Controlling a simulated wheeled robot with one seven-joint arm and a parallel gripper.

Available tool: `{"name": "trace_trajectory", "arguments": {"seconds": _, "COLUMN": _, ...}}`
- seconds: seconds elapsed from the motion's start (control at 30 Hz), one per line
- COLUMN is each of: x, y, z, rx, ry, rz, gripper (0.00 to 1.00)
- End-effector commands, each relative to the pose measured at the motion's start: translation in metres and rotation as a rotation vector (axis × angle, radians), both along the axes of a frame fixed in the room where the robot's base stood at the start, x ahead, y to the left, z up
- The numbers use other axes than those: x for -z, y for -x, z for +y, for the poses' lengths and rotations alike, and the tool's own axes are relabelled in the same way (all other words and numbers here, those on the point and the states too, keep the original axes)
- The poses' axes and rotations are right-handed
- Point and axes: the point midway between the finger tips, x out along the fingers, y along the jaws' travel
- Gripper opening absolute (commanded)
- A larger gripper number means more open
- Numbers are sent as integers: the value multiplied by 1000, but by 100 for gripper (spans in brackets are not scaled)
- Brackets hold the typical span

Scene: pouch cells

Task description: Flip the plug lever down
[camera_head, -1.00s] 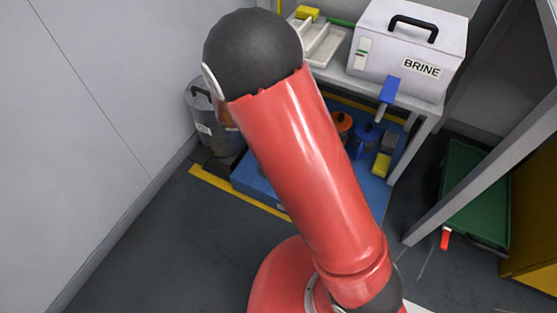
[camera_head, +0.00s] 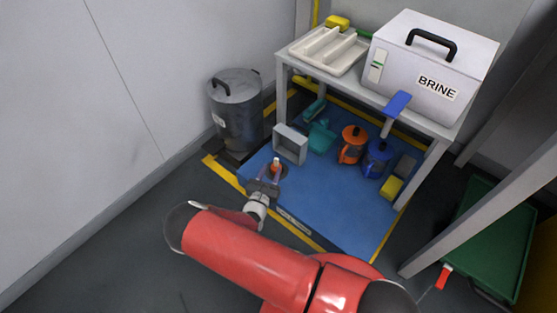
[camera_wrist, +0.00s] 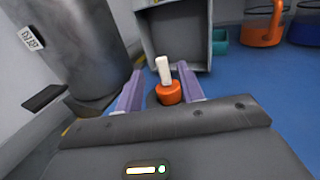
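A small orange piece (camera_wrist: 168,94) with a white upright stalk (camera_wrist: 163,70) stands between the fingers of my gripper (camera_wrist: 159,84) in the wrist view. It appears to be the plug lever, but I cannot tell for sure. In the head view the small orange-and-white piece (camera_head: 276,162) shows at the fingertips, low over the blue mat's left part. My gripper (camera_head: 270,178) is open, with a gap left of the stalk; contact cannot be told.
A grey cylinder (camera_head: 237,115) stands left of my gripper, and a grey open box (camera_head: 291,145) just beyond it. Orange (camera_head: 353,145) and blue (camera_head: 377,158) jugs stand on the blue mat (camera_head: 330,205). The table (camera_head: 432,128) stands over them. A green bin (camera_head: 495,235) is at right.

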Motion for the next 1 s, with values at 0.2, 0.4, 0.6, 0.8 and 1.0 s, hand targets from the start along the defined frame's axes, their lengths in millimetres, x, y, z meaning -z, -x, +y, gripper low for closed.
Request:
{"name": "trace_trajectory", "arguments": {"seconds": 0.2, "x": 1, "y": -35, "z": -12, "rx": 6, "ry": -1, "rz": -1, "gripper": 38}}
{"name": "trace_trajectory", "arguments": {"seconds": 0.4, "x": 0, "y": -58, "z": -17, "rx": 5, "ry": -2, "rz": -1, "gripper": 38}}
{"name": "trace_trajectory", "arguments": {"seconds": 0.6, "x": 0, "y": -64, "z": -19, "rx": 5, "ry": -2, "rz": 0, "gripper": 38}}
{"name": "trace_trajectory", "arguments": {"seconds": 0.8, "x": -1, "y": -64, "z": -19, "rx": 5, "ry": -2, "rz": 0, "gripper": 33}}
{"name": "trace_trajectory", "arguments": {"seconds": 1.0, "x": -1, "y": -64, "z": -19, "rx": 5, "ry": -2, "rz": 0, "gripper": 7}}
